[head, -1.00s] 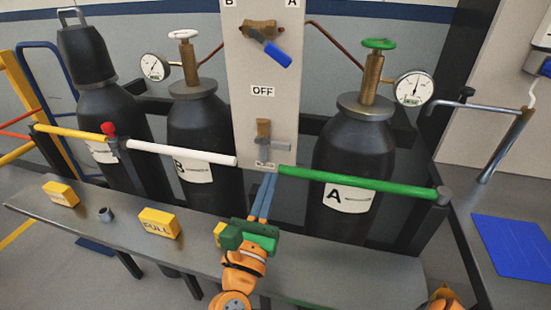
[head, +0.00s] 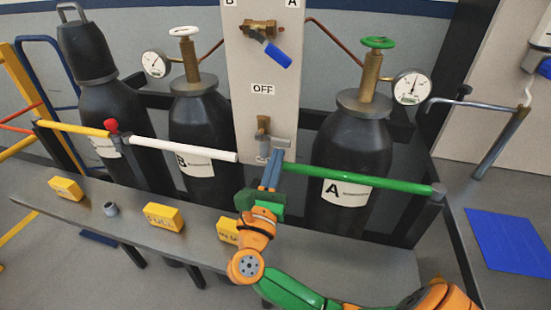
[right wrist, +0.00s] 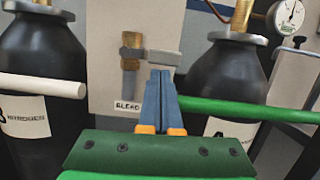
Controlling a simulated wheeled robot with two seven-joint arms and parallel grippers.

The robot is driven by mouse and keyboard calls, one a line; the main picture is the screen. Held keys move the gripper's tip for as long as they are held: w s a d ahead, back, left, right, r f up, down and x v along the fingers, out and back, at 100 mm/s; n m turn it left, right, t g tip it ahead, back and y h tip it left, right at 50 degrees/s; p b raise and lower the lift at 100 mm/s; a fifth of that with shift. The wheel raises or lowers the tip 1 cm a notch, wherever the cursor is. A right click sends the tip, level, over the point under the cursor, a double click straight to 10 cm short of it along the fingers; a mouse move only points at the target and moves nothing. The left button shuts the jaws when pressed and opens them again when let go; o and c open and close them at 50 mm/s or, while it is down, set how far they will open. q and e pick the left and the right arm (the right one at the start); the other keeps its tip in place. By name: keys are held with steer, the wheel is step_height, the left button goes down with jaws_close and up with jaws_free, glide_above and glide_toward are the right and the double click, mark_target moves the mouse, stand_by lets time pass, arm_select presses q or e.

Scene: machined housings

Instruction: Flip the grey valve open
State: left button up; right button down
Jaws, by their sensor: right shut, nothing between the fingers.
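The grey valve has a brass body (head: 263,125) on the pale panel, below the OFF label. Its grey lever (head: 281,143) sticks out to the right, roughly level. My left gripper is not in view.
A blue-handled valve (head: 272,50) is higher on the panel (head: 258,105). A white bar (head: 182,150) and a green bar (head: 360,178) flank my fingers. Black cylinders (head: 345,150) stand behind. Yellow blocks (head: 163,216) sit on the grey shelf (head: 120,215).

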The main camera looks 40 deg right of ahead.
mark_target(279, 139)
steer(key=shift+s+r+n+p, duration=0.1)
steer(key=shift+r+n+p, duration=0.1)
steer(key=shift+n+p, duration=0.3)
steer(key=shift+d+r+n+t+y+p, duration=0.15)
steer(key=shift+r+n+t+y+p, duration=0.2)
steer(key=shift+n+p, duration=0.5)
step_height(279, 139, up, 4)
steer(key=n+y+p, duration=0.1)
steer(key=n+p, duration=0.4)
steer(key=p, duration=0.1)
steer(key=n+t+y+p, duration=0.1)
steer(key=n+y+p, duration=0.1)
steer(key=n+p, duration=0.3)
steer(key=shift+s+r+p, duration=0.1)
steer(key=shift+r+p, duration=0.1)
steer(key=shift+p, duration=0.3)
steer(key=shift+w+a+r+p, duration=0.65)
steer(key=shift+w+r+p, duration=0.2)
steer(key=shift+r+p, duration=0.2)
steer(key=shift+w+a, duration=0.1)
